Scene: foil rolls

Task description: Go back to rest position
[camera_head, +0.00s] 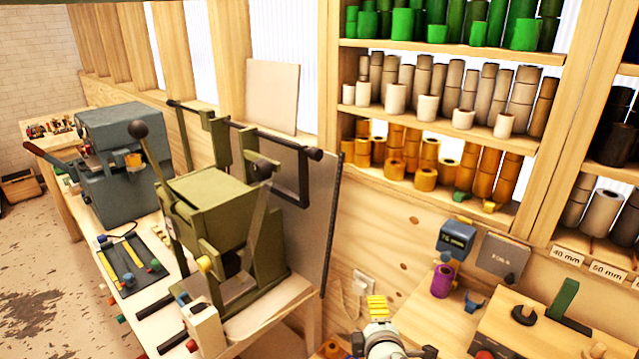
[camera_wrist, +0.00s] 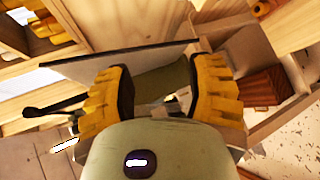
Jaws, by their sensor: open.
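My gripper (camera_wrist: 162,82) has two yellow, ribbed fingers spread wide apart in the wrist view. No foil roll shows between them; a dull green surface and a grey panel lie beyond. In the head view, yellow fingers of my gripper (camera_head: 377,308) show at the bottom, just right of the middle, above a wooden worktop. Most of my arm is out of frame there. Green foil rolls (camera_head: 402,24) stand on the top shelf, white and brown rolls (camera_head: 397,98) on the middle shelf, and gold rolls (camera_head: 425,180) on the lower one.
An olive-green press (camera_head: 212,205) with levers stands left of my gripper, with a grey machine (camera_head: 125,165) behind it. A purple roll (camera_head: 442,280) and a blue device (camera_head: 456,238) are on the worktop at right. The concrete floor (camera_head: 40,290) at left looks clear.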

